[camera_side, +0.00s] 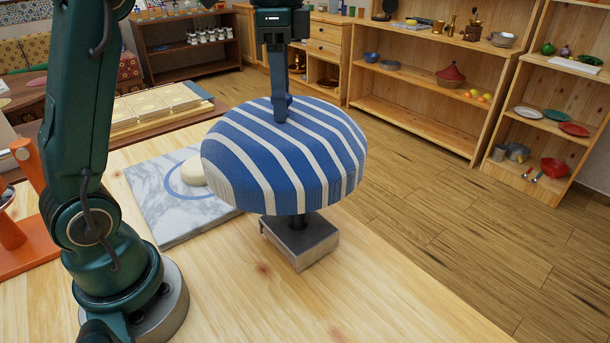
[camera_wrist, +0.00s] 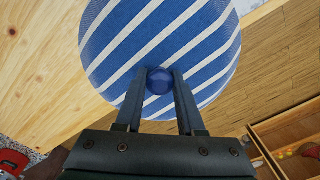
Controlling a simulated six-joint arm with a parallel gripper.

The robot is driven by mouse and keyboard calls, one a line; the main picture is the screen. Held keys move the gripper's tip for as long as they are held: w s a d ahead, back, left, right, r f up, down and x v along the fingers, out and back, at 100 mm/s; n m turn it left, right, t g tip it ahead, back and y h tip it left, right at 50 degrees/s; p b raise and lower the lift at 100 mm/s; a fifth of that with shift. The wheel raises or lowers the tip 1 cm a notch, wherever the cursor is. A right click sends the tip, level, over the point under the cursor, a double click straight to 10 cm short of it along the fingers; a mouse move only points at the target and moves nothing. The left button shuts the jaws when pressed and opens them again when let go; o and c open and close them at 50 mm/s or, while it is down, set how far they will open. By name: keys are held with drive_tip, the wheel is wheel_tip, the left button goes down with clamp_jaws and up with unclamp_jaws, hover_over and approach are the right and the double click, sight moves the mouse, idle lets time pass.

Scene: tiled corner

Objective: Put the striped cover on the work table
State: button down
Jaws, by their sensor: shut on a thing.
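The striped cover (camera_side: 285,160) is a round, padded blue and white dome. It sits over a dark post on a square metal base (camera_side: 300,241), which stands on the work table (camera_side: 238,290). My gripper (camera_side: 279,112) comes down from above onto the top of the cover. In the wrist view my gripper (camera_wrist: 159,80) is shut on the cover's round blue knob, with a finger on each side, and the striped cover (camera_wrist: 160,40) spreads out beyond it. Whether the cover rests on the post or hangs just above it, I cannot tell.
A grey marble slab (camera_side: 165,205) with a pale dough ball (camera_side: 191,171) lies left of the cover, partly behind it. An orange stand (camera_side: 20,240) is at the far left. The table's front is clear. Wooden shelves (camera_side: 420,85) stand behind, across the floor.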

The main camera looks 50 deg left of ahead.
drive_tip(key=shift+s+d+n, duration=0.2)
drive_tip(key=shift+d+n, duration=0.15)
drive_tip(key=shift+n, duration=0.35)
drive_tip(key=shift+d, duration=0.35)
drive_tip(key=s+d+f+m, duration=0.2)
drive_tip(key=d+f+m, duration=0.1)
drive_tip(key=d+m, duration=0.85)
drive_tip(key=s+d+f+m, duration=0.3)
drive_tip(key=d+m, duration=0.6)
drive_tip(key=d, duration=0.5)
wheel_tip(320, 180, down, 9)
drive_tip(key=shift+w, duration=0.2)
drive_tip(key=shift+a+f, duration=0.1)
drive_tip(key=c, duration=0.5)
unclamp_jaws()
